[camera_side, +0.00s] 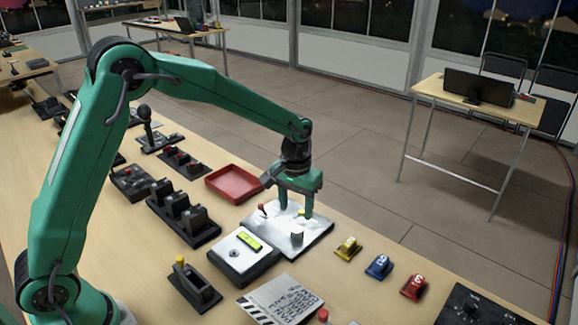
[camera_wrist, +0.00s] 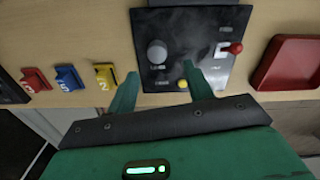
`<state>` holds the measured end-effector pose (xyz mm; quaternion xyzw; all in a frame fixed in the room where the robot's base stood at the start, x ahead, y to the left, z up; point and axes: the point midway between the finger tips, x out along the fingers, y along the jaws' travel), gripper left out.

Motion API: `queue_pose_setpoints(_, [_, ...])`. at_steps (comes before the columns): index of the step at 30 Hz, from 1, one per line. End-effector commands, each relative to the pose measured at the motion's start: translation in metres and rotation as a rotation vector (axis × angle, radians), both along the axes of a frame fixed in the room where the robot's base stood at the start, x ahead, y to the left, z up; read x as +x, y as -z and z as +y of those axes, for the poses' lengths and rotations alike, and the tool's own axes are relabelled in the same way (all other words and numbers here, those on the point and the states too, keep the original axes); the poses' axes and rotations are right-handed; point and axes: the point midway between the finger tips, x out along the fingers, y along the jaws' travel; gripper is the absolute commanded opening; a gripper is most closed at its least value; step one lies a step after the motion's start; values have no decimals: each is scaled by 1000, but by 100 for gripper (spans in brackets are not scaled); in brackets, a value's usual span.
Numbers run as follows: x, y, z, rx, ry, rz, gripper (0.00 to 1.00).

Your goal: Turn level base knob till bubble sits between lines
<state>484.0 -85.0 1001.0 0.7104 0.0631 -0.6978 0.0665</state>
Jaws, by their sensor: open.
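The level base (camera_side: 240,262) is a box with a pale top, on the table in the side view. A yellow-green vial (camera_side: 250,240) lies on its top, with a small dark round spot (camera_side: 236,254) beside it. I cannot make out the bubble or lines, nor tell whether that spot is the knob. My gripper (camera_side: 295,211) is open and empty, pointing down over the neighbouring metal panel, behind the level base. In the wrist view my gripper (camera_wrist: 163,73) has its fingers apart over that panel's near edge. The level base is not in the wrist view.
The metal panel (camera_side: 318,229) carries a grey knob (camera_side: 297,238), a red-tipped lever (camera_side: 262,208) and a yellow button (camera_wrist: 182,84). A red tray (camera_side: 232,183), black switch blocks (camera_side: 183,217), a clapperboard (camera_side: 282,303) and yellow, blue and red numbered pieces (camera_side: 379,266) stand around.

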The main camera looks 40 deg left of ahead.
Motion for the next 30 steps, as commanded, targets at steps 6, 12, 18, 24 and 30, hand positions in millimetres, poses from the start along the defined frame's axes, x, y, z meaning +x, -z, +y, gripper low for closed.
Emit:
queue_pose_setpoints(6, [-1,25,-1,0,1,3,51])
queue_pose_setpoints(12, [0,49,-3,1,1,2,51])
queue_pose_setpoints(18, [0,64,-3,0,1,1,51])
queue_pose_setpoints(24, [0,68,-4,0,1,0,51])
queue_pose_setpoints(30, [0,68,-4,0,0,0,45])
